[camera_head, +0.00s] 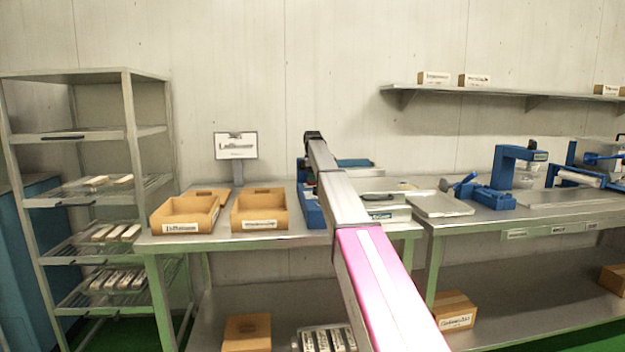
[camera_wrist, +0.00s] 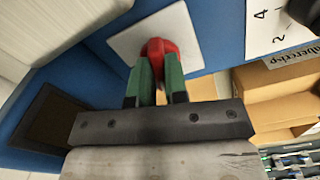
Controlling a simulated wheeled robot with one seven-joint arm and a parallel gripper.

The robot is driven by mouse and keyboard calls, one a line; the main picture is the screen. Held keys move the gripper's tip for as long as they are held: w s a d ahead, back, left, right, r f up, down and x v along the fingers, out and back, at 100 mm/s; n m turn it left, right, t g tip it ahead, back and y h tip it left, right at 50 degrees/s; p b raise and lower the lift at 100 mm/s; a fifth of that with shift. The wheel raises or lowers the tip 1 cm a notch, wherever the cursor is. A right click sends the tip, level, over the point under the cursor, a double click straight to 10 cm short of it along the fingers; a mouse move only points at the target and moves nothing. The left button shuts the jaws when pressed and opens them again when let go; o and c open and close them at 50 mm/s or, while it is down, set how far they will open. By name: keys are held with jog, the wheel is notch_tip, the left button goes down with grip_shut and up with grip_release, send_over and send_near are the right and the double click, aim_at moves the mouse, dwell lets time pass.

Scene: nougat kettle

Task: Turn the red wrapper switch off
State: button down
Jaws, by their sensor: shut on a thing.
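The red wrapper switch (camera_wrist: 160,47) is a red knob on a white square plate (camera_wrist: 188,28) on a blue panel. It shows in the wrist view at the upper middle. My gripper (camera_wrist: 159,62) has green fingers, and they are shut on the red knob, one on each side. The fingers and the knob's turned angle cannot be made out clearly. In the head view my arm reaches to the blue machine (camera_head: 312,207) on the left table, and it hides the switch and most of that machine.
Two open cardboard boxes (camera_head: 186,214) (camera_head: 259,210) stand on the table left of my arm. A label stand (camera_head: 236,147) is behind them. A metal tray (camera_head: 440,204) and blue machines (camera_head: 512,170) are to the right. In the wrist view a cardboard box (camera_wrist: 262,92) is close by on the right.

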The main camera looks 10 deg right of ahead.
jog(key=shift+n, duration=1.5)
jog(key=c, duration=1.1)
grip_release()
jog(key=shift+c, duration=0.2)
jog(key=shift+r, duration=0.1)
notch_tip(320, 180, up, 11)
jog(key=shift+f, duration=0.2)
